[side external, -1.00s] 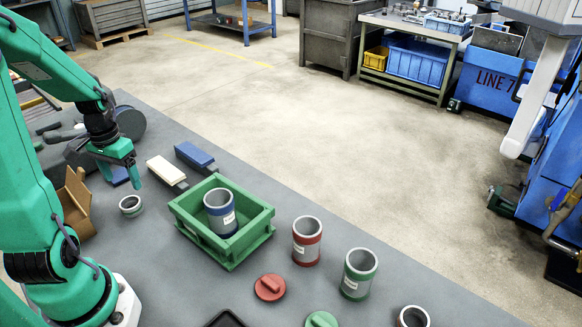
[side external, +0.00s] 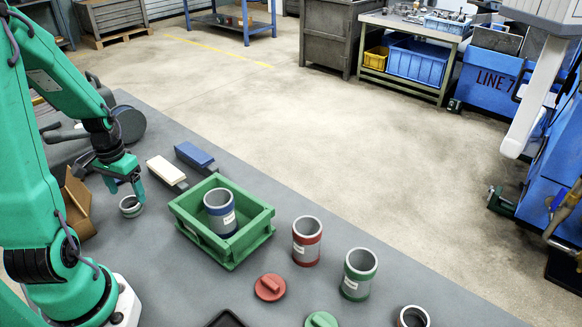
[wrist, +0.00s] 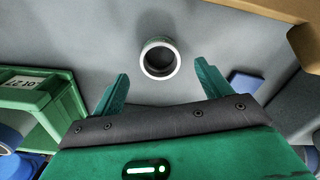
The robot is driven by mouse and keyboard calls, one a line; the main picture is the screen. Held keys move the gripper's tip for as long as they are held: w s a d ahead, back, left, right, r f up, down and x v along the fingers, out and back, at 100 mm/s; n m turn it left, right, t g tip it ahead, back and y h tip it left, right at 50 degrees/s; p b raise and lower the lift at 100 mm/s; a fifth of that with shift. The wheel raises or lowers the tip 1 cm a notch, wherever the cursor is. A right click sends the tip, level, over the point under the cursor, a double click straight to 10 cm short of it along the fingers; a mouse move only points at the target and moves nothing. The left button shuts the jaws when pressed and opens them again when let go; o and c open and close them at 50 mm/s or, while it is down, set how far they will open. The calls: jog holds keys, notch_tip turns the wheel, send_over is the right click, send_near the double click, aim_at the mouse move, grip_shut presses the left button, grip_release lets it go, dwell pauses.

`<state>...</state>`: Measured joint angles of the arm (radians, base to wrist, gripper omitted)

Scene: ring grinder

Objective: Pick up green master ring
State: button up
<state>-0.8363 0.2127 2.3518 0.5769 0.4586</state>
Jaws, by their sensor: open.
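A short grey ring with a faint greenish band (side external: 130,213) stands on the grey table near the cardboard box. It also shows in the wrist view (wrist: 160,76), top centre, its round bore facing me. My gripper (side external: 126,191) is open just above the ring, pointing down. In the wrist view my gripper's two fingers (wrist: 162,70) are spread, one to each side of the ring, with gaps between. Nothing is held. A taller grey cylinder with green bands (side external: 358,287) stands at the table's right.
A green crate (side external: 232,256) holds a blue-banded cylinder (side external: 222,227). A red-banded cylinder (side external: 306,255), red lid (side external: 270,288) and green lid (side external: 321,320) stand beyond it. A cardboard box (side external: 76,205) sits close left of the ring. White and blue-handled bars (side external: 166,171) lie behind.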

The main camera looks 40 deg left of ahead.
aim_at(128, 198)
jog(key=shift+f, duration=1.65)
jog(key=c, duration=1.2)
jog(key=shift+r, duration=0.15)
jog(key=shift+r, duration=1.9)
jog(key=w+d+r, duration=0.1)
jog(key=d+r, duration=0.1)
jog(key=d, duration=0.1)
jog(key=w+d+r, duration=0.1)
jog(key=d+r, duration=0.1)
jog(key=d, duration=0.2)
jog(key=w+d+r, duration=0.1)
jog(key=d+r, duration=0.2)
jog(key=d, duration=0.1)
jog(key=shift+w, duration=0.2)
